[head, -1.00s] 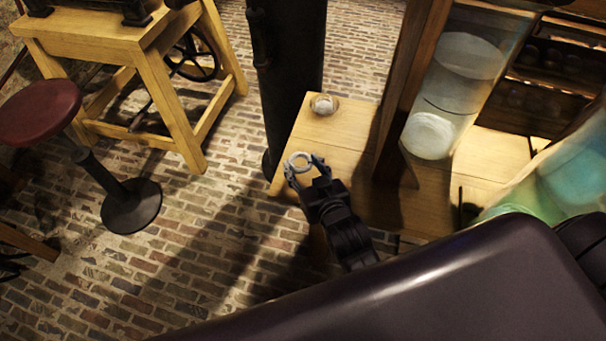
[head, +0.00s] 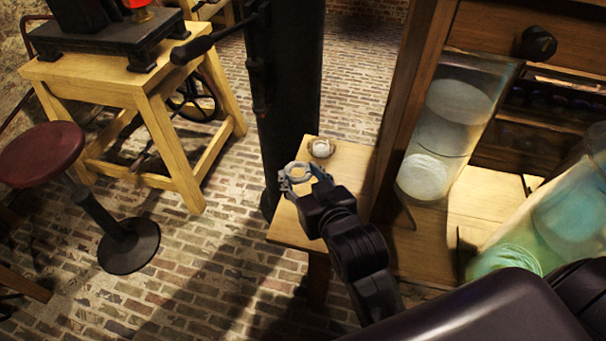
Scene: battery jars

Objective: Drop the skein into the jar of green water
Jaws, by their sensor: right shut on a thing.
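My right gripper (head: 302,180) is shut on a small pale grey ring, which looks like the skein (head: 295,167). It is held over the near left part of a small wooden table, and the fingers hide part of it. The jar of green water (head: 505,262) is at the lower right, a large glass jar tilted in the picture. Its base looks green and its upper part bluish; my own dark body covers its lower edge. The gripper is well to the left of this jar. My left gripper is not in view.
A round pale thing (head: 321,148) sits on the small table (head: 350,160). A jar of clear water (head: 440,130) stands by a wooden post (head: 408,105) between gripper and green jar. A black column (head: 285,90), red stool (head: 42,153) and wooden bench (head: 110,85) are left.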

